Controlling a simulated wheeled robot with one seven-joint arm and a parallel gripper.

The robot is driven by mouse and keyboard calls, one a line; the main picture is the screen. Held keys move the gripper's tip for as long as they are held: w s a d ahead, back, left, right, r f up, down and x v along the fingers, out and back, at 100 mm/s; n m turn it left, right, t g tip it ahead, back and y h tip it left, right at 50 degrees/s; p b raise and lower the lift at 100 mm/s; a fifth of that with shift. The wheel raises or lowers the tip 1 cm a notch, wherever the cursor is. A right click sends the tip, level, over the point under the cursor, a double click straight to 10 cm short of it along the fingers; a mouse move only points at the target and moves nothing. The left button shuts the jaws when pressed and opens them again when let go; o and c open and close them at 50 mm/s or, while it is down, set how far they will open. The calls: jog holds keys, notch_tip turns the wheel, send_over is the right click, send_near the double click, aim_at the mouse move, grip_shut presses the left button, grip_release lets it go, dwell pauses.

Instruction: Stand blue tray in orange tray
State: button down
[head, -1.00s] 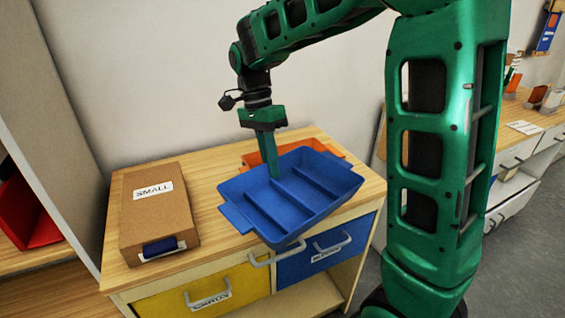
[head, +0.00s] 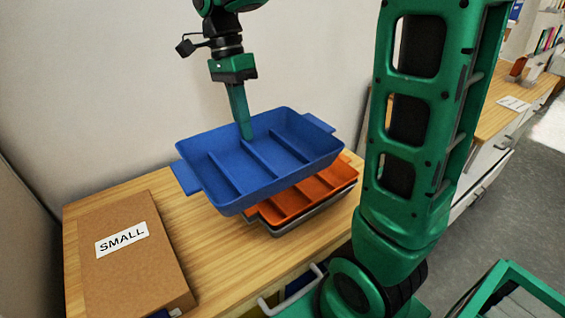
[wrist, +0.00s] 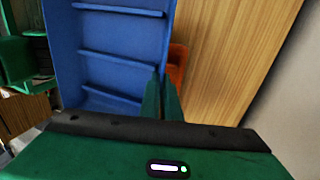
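The blue tray (head: 212,146) is a shallow tray with dividers and end tabs. It hangs in the air, tilted slightly, above the table. My gripper (head: 246,132) is shut on its back wall. In the wrist view, my gripper's fingers (wrist: 164,98) pinch the side wall of the blue tray (wrist: 110,50). The orange tray (head: 318,190), also divided, is below and to the right of the blue tray, which hides its back left part. A corner of the orange tray (wrist: 178,62) shows past the blue wall in the wrist view.
A grey tray (head: 318,207) lies under the orange one on the wooden table (head: 215,240). A brown box marked SMALL (head: 135,265) lies at the left of the table. Bare tabletop lies between box and trays. A wall stands close behind.

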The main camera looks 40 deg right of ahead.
aim_at(281, 133)
jog(key=d+f, duration=0.2)
jog(key=d, duration=0.1)
jog(key=d+f, duration=0.2)
jog(key=d, duration=0.2)
jog(key=d+f, duration=0.2)
jog(key=d, duration=0.1)
jog(key=shift+w+d+f, duration=0.15)
jog(key=shift+w, duration=0.1)
jog(key=shift+f, duration=2)
jog(key=c, duration=2)
grip_release()
jog(key=v, duration=1.2)
